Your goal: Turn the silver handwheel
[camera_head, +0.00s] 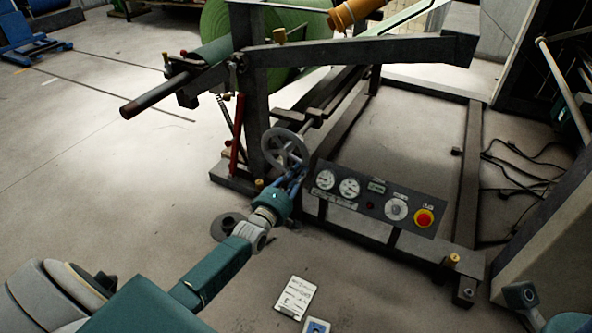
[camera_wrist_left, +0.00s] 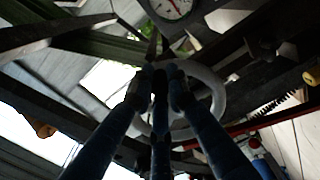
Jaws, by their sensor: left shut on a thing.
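The silver handwheel (camera_head: 285,149) is a grey spoked wheel on the frame of the unwind machine, left of the gauge panel. Its pale rim also shows in the wrist view (camera_wrist_left: 221,98), behind the fingers. My left gripper (camera_head: 299,176) reaches up to the wheel's lower right side. In the left wrist view its fingers (camera_wrist_left: 161,76) are drawn together on the handwheel's rim. The fingers hide part of the rim and hub. My right gripper is not in view.
A control panel (camera_head: 375,200) with gauges and a red-yellow button sits right of the wheel. A red lever (camera_head: 238,136) stands to its left. A green roll (camera_head: 295,35) is behind. Cables lie right; open floor lies left.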

